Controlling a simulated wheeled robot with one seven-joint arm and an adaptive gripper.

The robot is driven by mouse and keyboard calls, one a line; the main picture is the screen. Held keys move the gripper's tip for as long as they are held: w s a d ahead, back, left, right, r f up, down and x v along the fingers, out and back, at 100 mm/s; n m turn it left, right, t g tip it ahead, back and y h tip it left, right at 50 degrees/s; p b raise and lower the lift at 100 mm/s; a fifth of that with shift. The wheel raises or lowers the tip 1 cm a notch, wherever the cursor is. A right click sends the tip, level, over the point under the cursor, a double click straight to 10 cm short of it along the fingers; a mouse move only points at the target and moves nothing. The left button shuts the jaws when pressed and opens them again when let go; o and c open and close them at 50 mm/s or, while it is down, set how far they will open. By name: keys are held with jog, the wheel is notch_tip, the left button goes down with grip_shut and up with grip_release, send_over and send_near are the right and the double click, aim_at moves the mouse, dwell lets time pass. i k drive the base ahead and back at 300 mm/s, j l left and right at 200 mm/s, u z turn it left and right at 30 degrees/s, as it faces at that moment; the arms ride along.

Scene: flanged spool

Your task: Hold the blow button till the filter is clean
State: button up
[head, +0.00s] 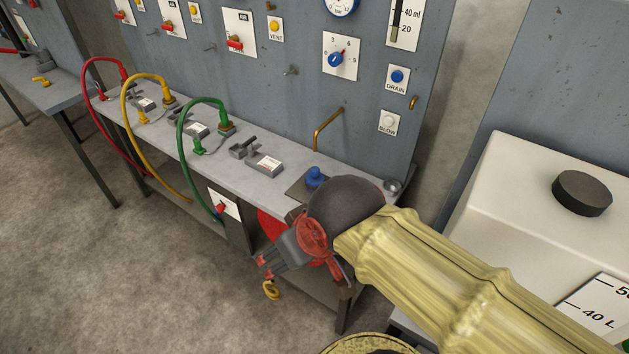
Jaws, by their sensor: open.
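The blow button (389,121) is a pale round button on a white plate labelled BLOW, low on the right side of the grey-blue panel (290,95). I cannot pick out a part that is clearly the filter. My gripper (267,266) is open and points down to the left in front of the bench's front edge. It is well below and left of the blow button and apart from it. No object shows between its fingers. My dark wrist and yellow-sleeved arm hide the bench's right front part.
The DRAIN button (397,77) sits just above BLOW. A bent brass pipe (328,126) and a blue knob (315,178) rise nearby. Red, yellow and green hoses (181,140) loop over the bench (222,151). A cream tank (535,215) stands right. Open floor lies left.

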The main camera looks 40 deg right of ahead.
aim_at(388, 121)
jog(key=k+z, duration=0.1)
jog(key=z, duration=0.35)
jog(key=k+z, duration=0.1)
jog(key=z, duration=0.35)
jog(key=k+z, duration=0.1)
jog(key=z, duration=0.35)
